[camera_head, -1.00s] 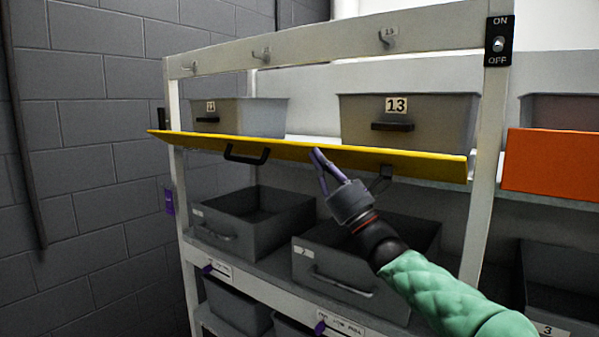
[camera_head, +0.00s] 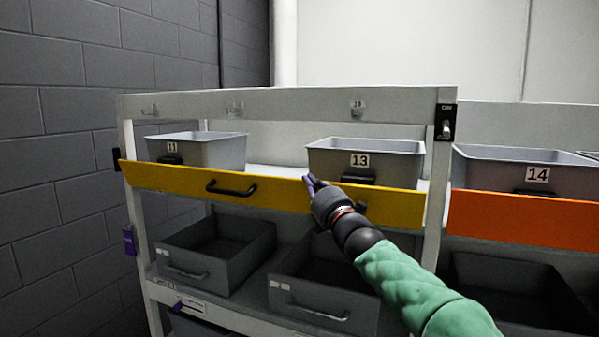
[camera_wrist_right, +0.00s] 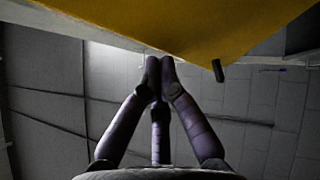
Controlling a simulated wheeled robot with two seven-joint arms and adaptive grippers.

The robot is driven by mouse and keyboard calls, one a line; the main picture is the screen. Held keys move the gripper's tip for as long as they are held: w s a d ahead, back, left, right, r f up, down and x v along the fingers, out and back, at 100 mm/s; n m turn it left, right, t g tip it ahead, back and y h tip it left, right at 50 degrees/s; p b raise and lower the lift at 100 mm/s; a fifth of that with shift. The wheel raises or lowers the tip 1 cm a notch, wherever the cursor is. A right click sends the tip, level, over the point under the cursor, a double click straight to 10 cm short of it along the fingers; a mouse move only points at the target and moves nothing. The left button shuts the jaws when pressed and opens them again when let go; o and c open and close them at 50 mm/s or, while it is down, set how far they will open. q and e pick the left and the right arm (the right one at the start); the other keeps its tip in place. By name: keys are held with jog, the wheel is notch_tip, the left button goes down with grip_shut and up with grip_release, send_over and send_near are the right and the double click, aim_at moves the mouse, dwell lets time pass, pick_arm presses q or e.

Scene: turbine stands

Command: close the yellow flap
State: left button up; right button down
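The yellow flap (camera_head: 280,196) runs across the front of the shelf in the head view. Its front face and black handle (camera_head: 230,188) show. It stands close to upright, nearly in line with the orange flap beside it; I cannot tell whether a slight outward tilt is left. My right gripper (camera_head: 312,182) is in front of the flap, right of the handle, with its fingertips near the upper edge. In the right wrist view, the fingertips (camera_wrist_right: 160,75) are together and empty, with the yellow flap (camera_wrist_right: 215,25) close above. Contact is unclear. My left gripper is out of view.
Grey bins 11 (camera_head: 200,150) and 13 (camera_head: 375,150) stand behind the yellow flap. The orange flap (camera_head: 530,220) is on the right, before bin 14 (camera_head: 510,165). Open lower bins (camera_head: 215,250) sit below. An ON/OFF switch (camera_head: 446,122) is on the right post.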

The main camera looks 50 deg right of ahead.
jog(key=d, duration=0.1)
jog(key=w+d+p, duration=0.1)
jog(key=d+f+p, duration=0.1)
jog(key=shift+w+m+g, duration=0.2)
jog(key=shift+m+g, duration=0.2)
jog(key=shift+s+a+r, duration=0.15)
jog(key=shift+a+r, duration=0.05)
jog(key=shift+r, duration=0.1)
jog(key=shift+d, duration=0.15)
